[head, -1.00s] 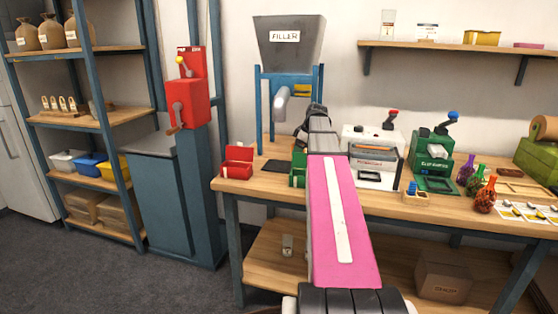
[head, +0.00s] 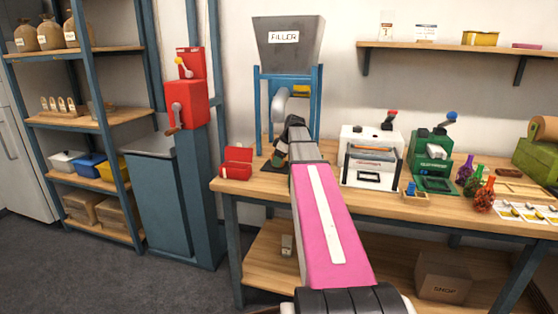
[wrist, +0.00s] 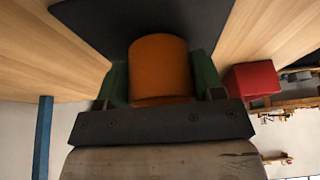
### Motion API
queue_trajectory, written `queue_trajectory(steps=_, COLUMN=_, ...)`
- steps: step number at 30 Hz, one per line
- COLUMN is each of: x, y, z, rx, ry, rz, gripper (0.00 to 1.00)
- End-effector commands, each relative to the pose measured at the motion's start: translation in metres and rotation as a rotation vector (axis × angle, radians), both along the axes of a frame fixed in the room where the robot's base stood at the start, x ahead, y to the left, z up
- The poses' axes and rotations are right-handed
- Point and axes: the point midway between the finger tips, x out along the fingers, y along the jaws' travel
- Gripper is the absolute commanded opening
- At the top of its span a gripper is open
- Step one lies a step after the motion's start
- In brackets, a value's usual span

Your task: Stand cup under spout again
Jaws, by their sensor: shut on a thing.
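The orange cup (wrist: 158,68) sits between the two green fingers of my gripper (wrist: 161,80) in the wrist view. The gripper is shut on it. The cup is over or at the edge of a dark pad (wrist: 100,22); I cannot tell whether it touches it. In the head view my gripper (head: 280,154) is low in front of the blue-framed filler (head: 290,45), near the pad. The grey spout (head: 280,106) hangs above it. The cup is not discernible in the head view.
A white machine (head: 371,157) and a green machine (head: 430,160) stand to the right. The bench's front edge runs below my arm.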

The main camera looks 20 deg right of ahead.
Motion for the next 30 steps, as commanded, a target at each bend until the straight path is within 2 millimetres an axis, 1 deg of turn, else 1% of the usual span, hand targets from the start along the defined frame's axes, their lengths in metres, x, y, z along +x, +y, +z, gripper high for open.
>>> queue_trajectory(steps=4, x=0.0, y=0.0, z=-0.002, rx=0.0, ry=0.0, rz=0.0, gripper=0.16)
queue_trajectory(steps=5, x=0.0, y=0.0, z=-0.002, rx=0.0, ry=0.0, rz=0.0, gripper=0.68)
queue_trajectory(steps=6, x=0.0, y=0.0, z=-0.002, rx=0.0, ry=0.0, rz=0.0, gripper=0.81)
queue_trajectory(steps=7, x=0.0, y=0.0, z=-0.002, rx=0.0, ry=0.0, rz=0.0, gripper=0.87)
queue_trajectory(steps=15, x=0.0, y=0.0, z=-0.002, rx=0.0, ry=0.0, rz=0.0, gripper=0.87)
queue_trajectory(steps=19, x=-0.001, y=-0.002, z=0.004, rx=-0.001, ry=-0.001, rz=0.0, gripper=0.87)
queue_trajectory(steps=23, x=-0.004, y=-0.008, z=0.02, rx=0.0, ry=-0.002, rz=-0.001, gripper=0.87)
queue_trajectory(steps=28, x=-0.011, y=-0.018, z=0.05, rx=0.0, ry=-0.002, rz=-0.001, gripper=0.87)
queue_trajectory(steps=30, x=-0.022, y=-0.032, z=0.047, rx=0.0, ry=0.001, rz=-0.004, gripper=0.87)
